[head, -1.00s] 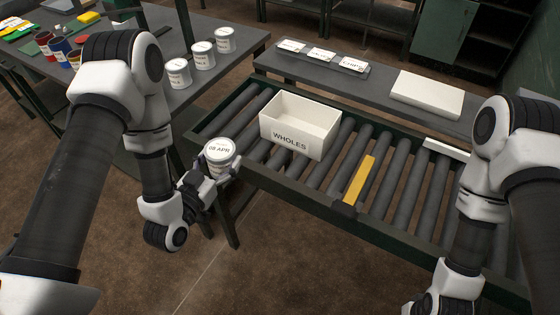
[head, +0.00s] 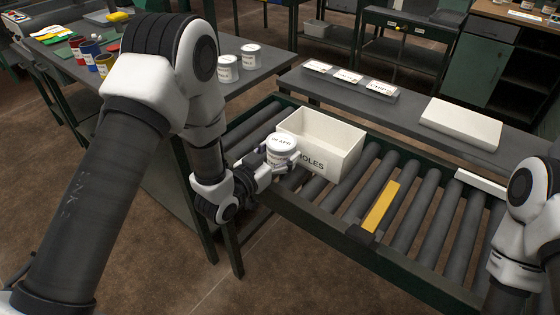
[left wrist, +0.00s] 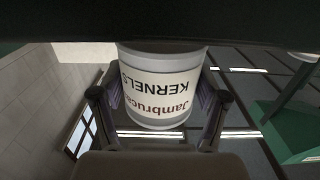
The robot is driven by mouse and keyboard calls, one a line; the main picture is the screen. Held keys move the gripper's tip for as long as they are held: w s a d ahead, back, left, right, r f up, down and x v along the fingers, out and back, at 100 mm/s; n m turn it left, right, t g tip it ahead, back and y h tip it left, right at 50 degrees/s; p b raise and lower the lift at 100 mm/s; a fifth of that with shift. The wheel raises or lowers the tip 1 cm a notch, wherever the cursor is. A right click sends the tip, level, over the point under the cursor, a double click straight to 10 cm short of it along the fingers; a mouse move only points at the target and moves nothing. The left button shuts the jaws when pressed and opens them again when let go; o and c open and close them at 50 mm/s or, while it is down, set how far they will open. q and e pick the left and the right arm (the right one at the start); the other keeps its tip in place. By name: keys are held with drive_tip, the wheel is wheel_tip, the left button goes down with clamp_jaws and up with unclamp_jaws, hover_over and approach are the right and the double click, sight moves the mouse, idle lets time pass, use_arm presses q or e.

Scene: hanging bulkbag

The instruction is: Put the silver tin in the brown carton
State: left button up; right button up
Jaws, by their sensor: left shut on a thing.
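A silver tin with a white label (head: 282,148) is held upright in my left gripper (head: 280,161). In the left wrist view the tin (left wrist: 163,88) sits between the two fingers, its label reading "KERNELS". The tin is at the near left side of an open-topped carton (head: 335,160) on the roller conveyor and covers part of its "WHOLES" lettering. The carton looks off-white, not brown; no brown carton shows. Its visible inside looks empty. I cannot tell whether tin and carton touch. My right gripper is out of view; only its arm shows at the right.
The roller conveyor (head: 440,236) has a yellow strip (head: 381,206) across it, right of the carton. A grey bench behind holds label cards (head: 348,76) and a flat white box (head: 460,123). Two similar tins (head: 228,68) (head: 251,55) stand on the left table with paint pots.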

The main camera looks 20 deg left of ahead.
sight(280, 162)
use_arm(q)
drive_tip(key=shift+f, duration=1.85)
drive_tip(key=o, duration=1.3)
drive_tip(key=shift+r, duration=0.1)
